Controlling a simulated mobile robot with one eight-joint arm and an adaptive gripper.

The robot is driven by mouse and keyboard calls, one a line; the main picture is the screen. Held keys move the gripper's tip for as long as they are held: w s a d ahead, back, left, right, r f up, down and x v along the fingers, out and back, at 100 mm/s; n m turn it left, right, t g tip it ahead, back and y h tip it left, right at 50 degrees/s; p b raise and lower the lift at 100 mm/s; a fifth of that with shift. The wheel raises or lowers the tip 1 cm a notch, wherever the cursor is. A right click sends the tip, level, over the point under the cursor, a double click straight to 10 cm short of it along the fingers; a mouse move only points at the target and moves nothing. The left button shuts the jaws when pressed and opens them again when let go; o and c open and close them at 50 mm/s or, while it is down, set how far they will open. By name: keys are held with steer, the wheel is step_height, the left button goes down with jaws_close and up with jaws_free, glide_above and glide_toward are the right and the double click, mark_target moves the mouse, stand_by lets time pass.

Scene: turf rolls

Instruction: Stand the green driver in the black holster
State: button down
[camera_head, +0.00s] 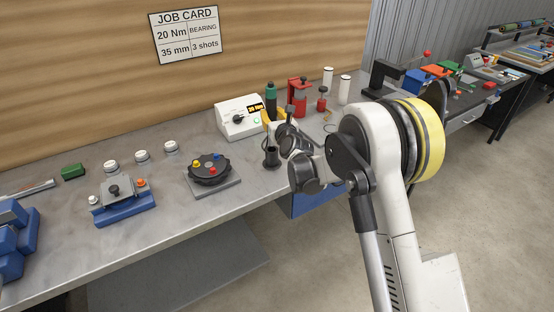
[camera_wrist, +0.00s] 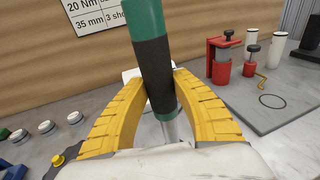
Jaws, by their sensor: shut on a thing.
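The green driver (camera_head: 271,89) has a green top and a dark grip, and is roughly upright above the bench. In the wrist view, the driver (camera_wrist: 153,62) leans slightly in the picture, with a green collar and a silver shaft below its grip. My gripper (camera_wrist: 158,88) has its yellow fingers shut on the grip from both sides; it also shows in the head view (camera_head: 269,116). The black holster (camera_head: 271,156) stands on the bench below the driver in the head view. The shaft's tip is hidden, so I cannot tell if it is inside. The holster is not visible in the wrist view.
A white controller box (camera_head: 238,119) stands just behind left of the holster. A red stand (camera_head: 298,97) and white cylinders (camera_head: 344,90) are at the right. A dark round fixture (camera_head: 209,169) sits to the left. The bench's front edge is close to the holster.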

steer(key=f, duration=0.3)
steer(key=f+b, duration=0.1)
steer(key=f, duration=0.1)
steer(key=shift+w+f, duration=0.2)
steer(key=shift+w, duration=0.1)
step_height(320, 180, down, 4)
steer(key=shift+f+b, duration=0.1)
steer(key=shift+b, duration=0.4)
steer(key=shift+s, duration=0.15)
steer(key=c, duration=1.5)
jaws_free()
steer(key=shift+f, duration=0.15)
steer(key=o, duration=0.4)
steer(key=shift+c, duration=0.2)
